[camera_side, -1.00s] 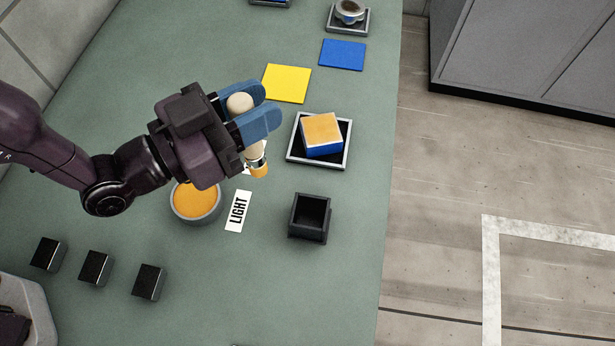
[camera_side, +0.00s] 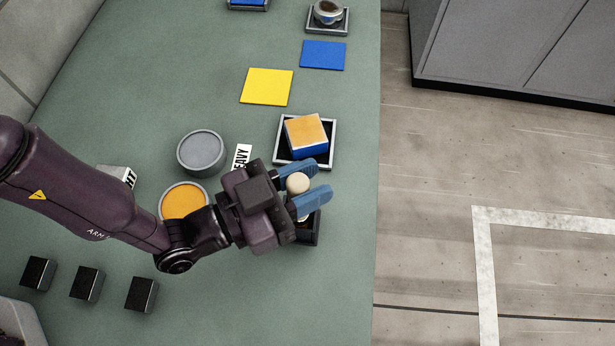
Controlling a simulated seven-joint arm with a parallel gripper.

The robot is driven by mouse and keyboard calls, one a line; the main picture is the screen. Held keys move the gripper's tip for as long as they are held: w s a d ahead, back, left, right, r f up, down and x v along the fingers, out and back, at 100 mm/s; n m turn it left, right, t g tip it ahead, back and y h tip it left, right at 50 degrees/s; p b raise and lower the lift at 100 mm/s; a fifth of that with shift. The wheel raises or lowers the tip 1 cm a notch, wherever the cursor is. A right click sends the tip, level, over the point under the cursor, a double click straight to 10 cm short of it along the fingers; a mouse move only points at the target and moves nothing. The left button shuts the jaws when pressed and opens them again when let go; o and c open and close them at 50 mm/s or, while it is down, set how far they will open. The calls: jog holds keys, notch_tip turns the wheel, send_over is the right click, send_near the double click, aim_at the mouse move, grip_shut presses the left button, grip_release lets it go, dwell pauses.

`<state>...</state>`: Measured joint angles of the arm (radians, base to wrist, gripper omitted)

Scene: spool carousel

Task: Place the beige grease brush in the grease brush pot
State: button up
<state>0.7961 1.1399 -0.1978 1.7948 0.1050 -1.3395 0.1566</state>
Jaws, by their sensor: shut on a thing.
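My gripper (camera_side: 304,186) has its blue fingers shut on the beige grease brush (camera_side: 298,182). The brush's round beige end shows between the fingers, and the brush points downward. The gripper is over the black square pot (camera_side: 316,232), the likely grease brush pot. The fingers and gripper body hide much of the pot. The brush's lower end is mostly hidden at the pot's opening, so I cannot tell how deep it is inside.
A tub of orange grease (camera_side: 183,200) and a grey round tub (camera_side: 201,152) stand left of the gripper. A tray (camera_side: 333,150) with an orange-topped blue block (camera_side: 306,134) lies just behind. Several black blocks (camera_side: 87,284) are at front left. Yellow (camera_side: 267,87) and blue (camera_side: 324,55) squares lie farther back.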

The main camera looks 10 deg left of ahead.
jog(key=shift+f, duration=0.1)
jog(key=o, duration=0.9)
